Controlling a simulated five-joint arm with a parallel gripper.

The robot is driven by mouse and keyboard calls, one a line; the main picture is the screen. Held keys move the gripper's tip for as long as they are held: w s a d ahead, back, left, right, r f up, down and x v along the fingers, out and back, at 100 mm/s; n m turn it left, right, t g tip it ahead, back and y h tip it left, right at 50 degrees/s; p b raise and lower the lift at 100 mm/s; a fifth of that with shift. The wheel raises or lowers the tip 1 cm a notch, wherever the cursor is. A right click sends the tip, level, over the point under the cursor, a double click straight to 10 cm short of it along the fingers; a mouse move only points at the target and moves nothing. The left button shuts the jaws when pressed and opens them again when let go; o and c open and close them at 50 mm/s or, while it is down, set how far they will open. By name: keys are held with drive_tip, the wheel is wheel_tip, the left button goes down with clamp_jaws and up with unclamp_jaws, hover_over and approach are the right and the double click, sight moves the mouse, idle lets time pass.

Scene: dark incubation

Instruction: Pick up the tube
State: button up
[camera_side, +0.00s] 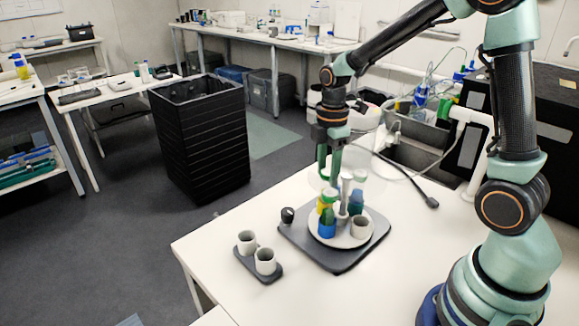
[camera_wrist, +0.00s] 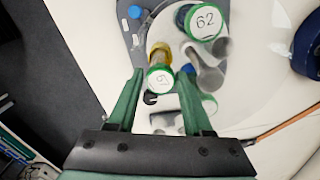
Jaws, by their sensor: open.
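My gripper (camera_side: 329,166) hangs over a round white rack (camera_side: 343,242) on a grey base. In the wrist view the green fingers of my gripper (camera_wrist: 161,80) are apart. Between their tips, as seen from above, shows a green-rimmed white tube cap (camera_wrist: 160,77) with a mark like 6 or 9. I cannot tell how far below the tips it is. A second capped tube, marked 62 (camera_wrist: 204,20), stands farther up in that view.
An empty-looking white cup (camera_side: 360,228) sits on the rack. A small dark holder (camera_side: 259,271) with two white cups stands at front left, and a black knob (camera_side: 287,214) is on the base's left. A sink (camera_side: 410,157) and cables lie behind. The table front is clear.

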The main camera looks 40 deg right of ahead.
wheel_tip(320, 180, down, 4)
drive_tip(key=shift+f, duration=0.15)
drive_tip(key=shift+c, duration=0.3)
clamp_jaws()
